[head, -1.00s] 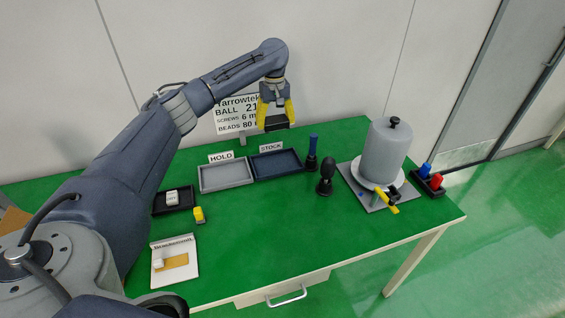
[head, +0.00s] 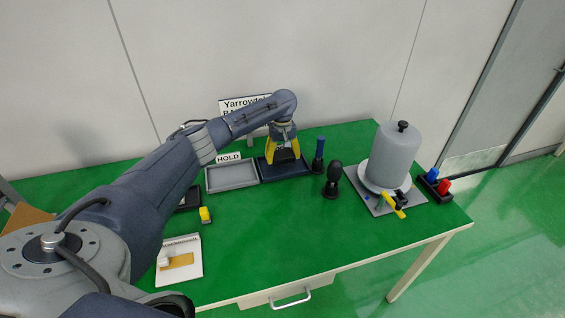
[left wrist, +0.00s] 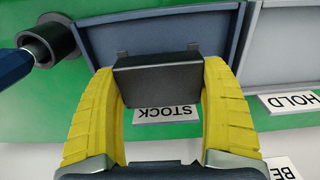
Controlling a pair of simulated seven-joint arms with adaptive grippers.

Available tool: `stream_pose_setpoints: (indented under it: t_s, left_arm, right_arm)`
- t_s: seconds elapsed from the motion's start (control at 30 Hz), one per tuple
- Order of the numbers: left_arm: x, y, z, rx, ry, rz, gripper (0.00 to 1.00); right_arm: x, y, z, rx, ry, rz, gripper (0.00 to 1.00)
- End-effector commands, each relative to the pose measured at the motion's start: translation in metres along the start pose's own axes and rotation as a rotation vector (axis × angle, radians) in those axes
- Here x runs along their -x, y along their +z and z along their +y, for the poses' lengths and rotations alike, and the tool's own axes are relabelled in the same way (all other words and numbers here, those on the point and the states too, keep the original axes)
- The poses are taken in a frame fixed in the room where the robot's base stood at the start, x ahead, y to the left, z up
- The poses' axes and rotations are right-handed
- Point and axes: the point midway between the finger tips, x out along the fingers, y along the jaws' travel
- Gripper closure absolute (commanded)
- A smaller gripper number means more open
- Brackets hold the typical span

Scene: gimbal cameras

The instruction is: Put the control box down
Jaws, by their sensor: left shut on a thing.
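The control box (left wrist: 158,82) is a dark grey block in the left wrist view, between the yellow fingers of my left gripper (left wrist: 160,100). My left gripper (head: 284,155) is shut on it. The box is over or in the dark blue tray (left wrist: 92,48) marked by the STOCK sign (left wrist: 166,113). Whether it touches the tray floor I cannot tell. In the head view the gripper points down into the blue tray (head: 303,168), and the fingers largely hide the box. My right gripper is not in view.
The grey HOLD tray (head: 231,187) adjoins the blue tray on the left. A blue-handled tool (head: 319,153) and a black bulb (head: 333,178) stand to its right. A grey bell jar (head: 389,158) is farther right. The front middle of the green table (head: 285,235) is clear.

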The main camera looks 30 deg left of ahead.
Motion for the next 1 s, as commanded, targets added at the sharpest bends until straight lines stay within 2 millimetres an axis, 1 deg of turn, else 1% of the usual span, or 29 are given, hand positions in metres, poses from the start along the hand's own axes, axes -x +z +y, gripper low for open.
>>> stream_pose_setpoints:
  t_s: [0.03, 0.1, 0.23, 0.73, 0.77, 0.93, 1.0]
  left_arm:
    - [-0.009, 0.001, 0.0, 0.001, -0.002, -0.002, 0.56]
    - [-0.017, 0.001, 0.0, 0.001, -0.001, -0.002, 0.56]
    - [-0.028, 0.0, 0.0, 0.001, -0.001, 0.0, 0.56]
    - [-0.034, 0.0, 0.0, 0.0, -0.001, -0.001, 0.56]
    - [-0.035, 0.0, 0.0, 0.0, -0.001, -0.001, 0.2]
    - [-0.034, 0.0, 0.0, 0.0, -0.001, 0.0, 0.0]
    - [-0.034, 0.0, 0.0, 0.0, -0.001, 0.0, 0.0]
  right_arm:
    - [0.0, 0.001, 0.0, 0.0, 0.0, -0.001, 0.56]
    - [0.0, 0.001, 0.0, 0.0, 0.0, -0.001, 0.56]
    - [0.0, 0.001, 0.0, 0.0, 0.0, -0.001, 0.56]
    - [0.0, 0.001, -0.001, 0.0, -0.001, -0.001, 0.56]
    - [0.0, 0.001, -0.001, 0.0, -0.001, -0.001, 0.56]
    - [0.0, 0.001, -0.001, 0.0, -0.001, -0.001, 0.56]
    - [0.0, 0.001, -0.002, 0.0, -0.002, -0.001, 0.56]
